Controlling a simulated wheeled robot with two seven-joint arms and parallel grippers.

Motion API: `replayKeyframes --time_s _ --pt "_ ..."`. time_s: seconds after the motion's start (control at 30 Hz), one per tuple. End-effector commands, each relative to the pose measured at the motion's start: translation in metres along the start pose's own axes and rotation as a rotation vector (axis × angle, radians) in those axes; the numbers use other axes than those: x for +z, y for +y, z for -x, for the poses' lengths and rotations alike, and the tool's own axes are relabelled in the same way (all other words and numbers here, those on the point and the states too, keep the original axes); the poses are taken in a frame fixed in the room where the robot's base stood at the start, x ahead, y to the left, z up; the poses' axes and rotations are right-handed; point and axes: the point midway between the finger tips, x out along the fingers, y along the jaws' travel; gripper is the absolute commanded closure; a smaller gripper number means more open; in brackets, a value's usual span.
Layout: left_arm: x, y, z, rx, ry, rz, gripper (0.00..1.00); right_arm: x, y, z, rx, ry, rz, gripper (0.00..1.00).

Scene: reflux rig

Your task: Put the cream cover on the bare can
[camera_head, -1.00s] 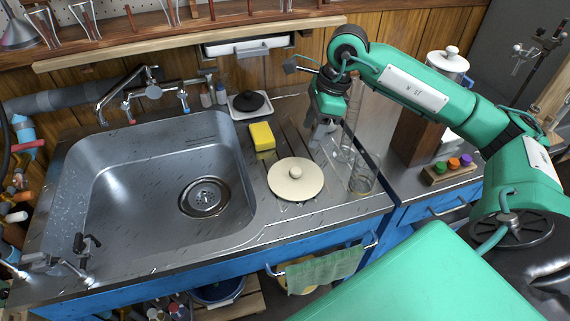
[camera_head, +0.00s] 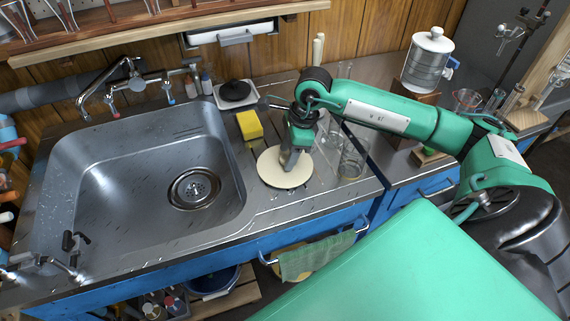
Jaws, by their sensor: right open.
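The cream cover (camera_head: 272,172), a flat round disc, lies on the drainboard right of the sink. My right gripper (camera_head: 289,160) is over its middle, pointing down, and hides the knob. The jaws are open; whether they touch the knob I cannot tell. A clear can (camera_head: 426,70) with a white knobbed lid (camera_head: 433,41) stands on a wooden block at the upper right. I cannot make out a bare can for certain. My left gripper is not in view.
Clear glass cylinders (camera_head: 352,158) stand just right of the cover. A yellow sponge (camera_head: 249,125) lies behind it. A black lid (camera_head: 235,90) sits on a white plate behind the sponge. The sink (camera_head: 150,175) is empty, left of the cover.

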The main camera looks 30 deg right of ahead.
Motion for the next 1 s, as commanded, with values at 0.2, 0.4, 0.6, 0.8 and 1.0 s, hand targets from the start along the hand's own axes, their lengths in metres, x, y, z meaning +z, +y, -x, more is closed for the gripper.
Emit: replayKeyframes --time_s 0.2,0.4,0.6,0.8,1.0 --pt "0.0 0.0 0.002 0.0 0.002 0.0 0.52 0.001 0.0 -0.014 0.0 -0.001 0.001 0.48" --pt "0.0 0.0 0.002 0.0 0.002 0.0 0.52 0.001 0.0 -0.014 0.0 -0.001 0.001 0.66" --pt "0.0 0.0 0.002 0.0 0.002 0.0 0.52 0.001 0.0 -0.014 -0.001 -0.001 0.001 0.98" --pt "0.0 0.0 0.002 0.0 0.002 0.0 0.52 0.001 0.0 -0.013 -0.001 -0.001 0.001 0.99" --pt "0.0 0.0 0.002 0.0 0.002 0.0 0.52 0.004 -0.001 -0.004 -0.003 -0.002 0.001 0.99"
